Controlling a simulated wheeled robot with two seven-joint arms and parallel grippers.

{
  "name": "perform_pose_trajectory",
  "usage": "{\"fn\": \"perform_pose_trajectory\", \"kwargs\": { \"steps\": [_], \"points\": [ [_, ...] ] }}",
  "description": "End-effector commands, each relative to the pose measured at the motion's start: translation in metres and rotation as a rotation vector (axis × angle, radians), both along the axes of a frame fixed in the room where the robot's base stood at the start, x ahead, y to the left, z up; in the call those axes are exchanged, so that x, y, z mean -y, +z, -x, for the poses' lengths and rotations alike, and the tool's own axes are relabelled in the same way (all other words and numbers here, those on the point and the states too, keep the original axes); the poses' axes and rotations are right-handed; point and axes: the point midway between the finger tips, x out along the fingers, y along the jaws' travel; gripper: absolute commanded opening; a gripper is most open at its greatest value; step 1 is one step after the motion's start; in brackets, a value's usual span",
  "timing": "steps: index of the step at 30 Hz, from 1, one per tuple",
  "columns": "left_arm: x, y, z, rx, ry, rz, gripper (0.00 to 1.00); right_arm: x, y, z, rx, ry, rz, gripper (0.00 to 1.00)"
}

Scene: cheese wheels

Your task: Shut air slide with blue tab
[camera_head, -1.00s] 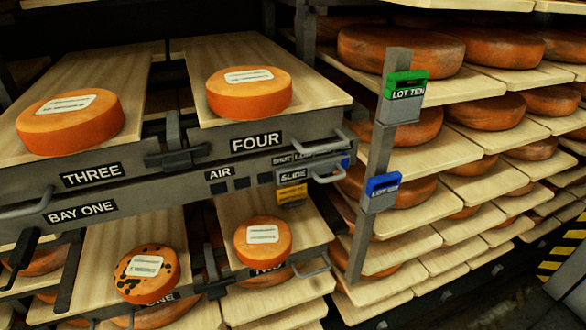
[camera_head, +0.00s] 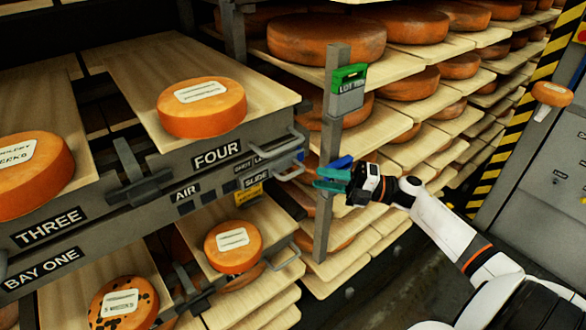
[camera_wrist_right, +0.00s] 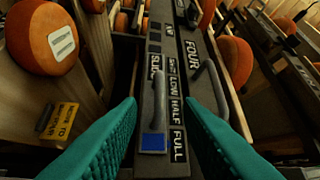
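The air slide (camera_head: 257,179) is a grey bar labelled SLIDE on the front of bay one, below the FOUR label. Its bar handle (camera_wrist_right: 160,95) and square blue tab (camera_wrist_right: 153,143) show in the right wrist view. There the tab is level with the FULL mark, at the far end of the scale (camera_wrist_right: 176,115) from SHUT. My right gripper (camera_head: 325,180) is at the right end of the bay, beside the post. Its teal fingers (camera_wrist_right: 163,108) are apart on both sides of the slide and scale in the wrist view, with nothing seen gripped. My left gripper is out of view.
A post (camera_head: 330,130) with a green lot tag (camera_head: 348,75) and a blue lot tag (camera_head: 340,163) stands close to my right gripper. Drawer FOUR's handle (camera_head: 290,140) is just above the slide. Cheese wheels (camera_head: 202,107) rest on the boards.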

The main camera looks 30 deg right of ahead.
Motion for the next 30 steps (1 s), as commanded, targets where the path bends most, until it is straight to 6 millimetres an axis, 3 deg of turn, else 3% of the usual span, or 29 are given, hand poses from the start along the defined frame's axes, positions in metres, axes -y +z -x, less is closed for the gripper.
{"fn": "perform_pose_trajectory", "kwargs": {
  "steps": [9,23,30],
  "points": [
    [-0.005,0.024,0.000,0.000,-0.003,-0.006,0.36,-0.044,0.011,-0.037,0.000,-0.001,-0.005,0.33],
    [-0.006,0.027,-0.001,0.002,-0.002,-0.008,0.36,-0.054,0.009,-0.046,-0.002,-0.003,-0.002,0.33],
    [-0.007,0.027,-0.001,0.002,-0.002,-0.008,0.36,-0.054,0.009,-0.046,-0.002,-0.003,-0.002,0.00]
  ]
}}
